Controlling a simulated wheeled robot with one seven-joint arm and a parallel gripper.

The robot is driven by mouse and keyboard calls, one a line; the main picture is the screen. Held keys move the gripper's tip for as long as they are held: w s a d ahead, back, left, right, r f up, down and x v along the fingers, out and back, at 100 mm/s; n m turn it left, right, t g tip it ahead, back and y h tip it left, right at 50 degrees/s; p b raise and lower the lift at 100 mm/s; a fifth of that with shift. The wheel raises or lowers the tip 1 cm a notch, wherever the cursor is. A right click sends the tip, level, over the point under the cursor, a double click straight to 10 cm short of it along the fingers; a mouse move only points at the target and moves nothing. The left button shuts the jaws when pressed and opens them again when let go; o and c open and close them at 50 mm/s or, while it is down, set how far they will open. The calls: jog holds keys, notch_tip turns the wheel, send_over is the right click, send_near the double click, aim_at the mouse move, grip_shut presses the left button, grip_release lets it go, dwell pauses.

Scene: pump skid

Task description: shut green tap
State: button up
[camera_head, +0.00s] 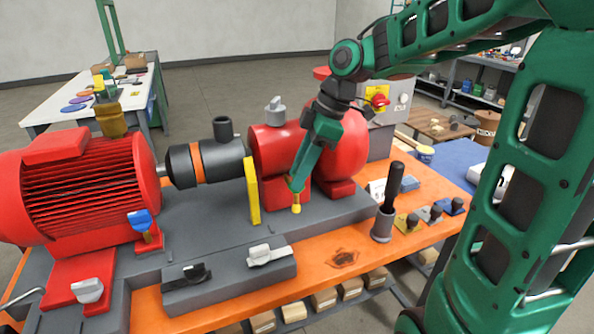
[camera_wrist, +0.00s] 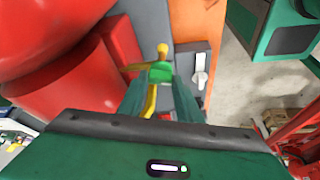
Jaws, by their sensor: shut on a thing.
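The green tap (camera_wrist: 160,71) shows in the wrist view as a small green handle on brass-yellow fittings, beside the red pump body. My gripper (camera_wrist: 158,85) reaches down to it, with its two green fingers shut on the handle. In the head view my gripper (camera_head: 295,184) is low in front of the red pump (camera_head: 344,155). There its fingers hide the handle, and only a yellow end (camera_head: 296,208) shows below them. I cannot tell the handle's exact angle.
A yellow plate (camera_head: 252,190) stands just left of my gripper. A grey block (camera_head: 228,287) with black and white switches lies in front. A black-handled tool stands in a grey cup (camera_head: 382,226) to the right. A red ribbed motor (camera_head: 85,185) fills the left.

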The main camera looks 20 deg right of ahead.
jog(key=m+t+h, duration=0.1)
jog(key=m, duration=0.2)
jog(key=m+t, duration=0.1)
jog(key=m, duration=0.3)
jog(key=shift+a+r+h, duration=0.15)
jog(key=shift+h, duration=0.25)
jog(key=m+h, duration=0.1)
jog(key=m, duration=0.2)
jog(key=m+t+h, duration=0.1)
jog(key=m, duration=0.3)
jog(key=shift+s+a+h, duration=0.1)
jog(key=shift+a+h, duration=0.1)
jog(key=shift+h, duration=0.1)
jog(key=shift+m, duration=0.3)
jog(key=o, duration=1)
jog(key=shift+o, duration=0.2)
jog(key=v, duration=1)
jog(key=shift+s+r, duration=0.2)
